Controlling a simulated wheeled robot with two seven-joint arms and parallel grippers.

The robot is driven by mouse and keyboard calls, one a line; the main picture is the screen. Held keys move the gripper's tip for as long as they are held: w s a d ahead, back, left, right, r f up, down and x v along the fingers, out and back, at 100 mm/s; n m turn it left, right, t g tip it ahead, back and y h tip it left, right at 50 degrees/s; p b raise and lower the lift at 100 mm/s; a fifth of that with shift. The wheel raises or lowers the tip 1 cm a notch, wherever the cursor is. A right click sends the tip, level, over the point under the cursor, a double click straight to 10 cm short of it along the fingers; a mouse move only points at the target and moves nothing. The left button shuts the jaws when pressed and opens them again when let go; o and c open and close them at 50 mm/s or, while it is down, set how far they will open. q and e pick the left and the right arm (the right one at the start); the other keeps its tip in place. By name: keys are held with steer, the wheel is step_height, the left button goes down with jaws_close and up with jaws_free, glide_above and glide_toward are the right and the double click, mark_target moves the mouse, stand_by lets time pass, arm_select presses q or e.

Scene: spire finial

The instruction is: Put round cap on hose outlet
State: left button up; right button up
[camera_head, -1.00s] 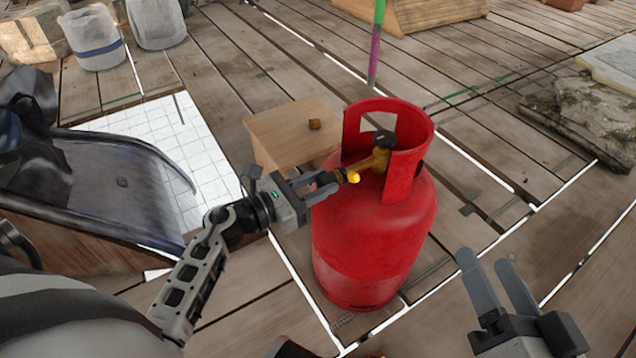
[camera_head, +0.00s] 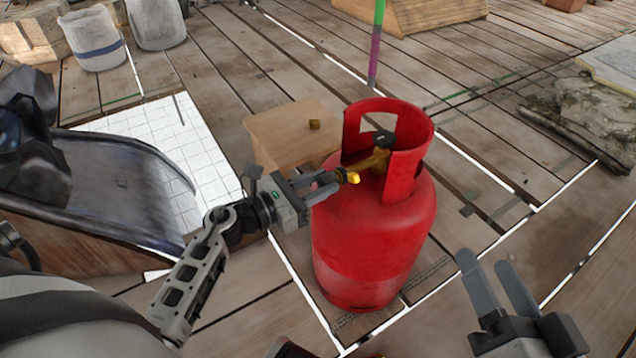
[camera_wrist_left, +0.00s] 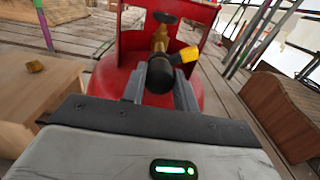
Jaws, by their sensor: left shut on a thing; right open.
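A red gas cylinder (camera_head: 370,240) stands upright on the planks. Its brass valve (camera_head: 376,161) shows inside the collar, with its outlet side toward my left gripper. My left gripper (camera_head: 335,180) is shut on a black round piece (camera_wrist_left: 160,74), which lies in line with the valve; a yellow part (camera_wrist_left: 187,55) shows beside it. Whether this piece is seated on the outlet or only in front of it I cannot tell. A small brass-coloured round piece (camera_head: 314,124) lies on a wooden stool (camera_head: 270,130). My right gripper (camera_head: 497,285) is open and empty, right of the cylinder.
The stool stands close behind and left of the cylinder. The collar (camera_head: 418,135) rises around the valve. A green and purple pole (camera_head: 376,45) stands behind. A dark barrow-like tray (camera_head: 120,190) is at the left, mossy stone (camera_head: 595,115) at the right.

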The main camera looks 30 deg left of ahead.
arm_select(q)
steer(key=shift+w+d, duration=0.2)
steer(key=shift+w, duration=0.2)
steer(key=o, duration=1)
steer(key=p+v, duration=0.1)
steer(key=v, duration=1.5)
arm_select(e)
steer(key=shift+d+f, duration=0.1)
steer(key=shift+f, duration=0.05)
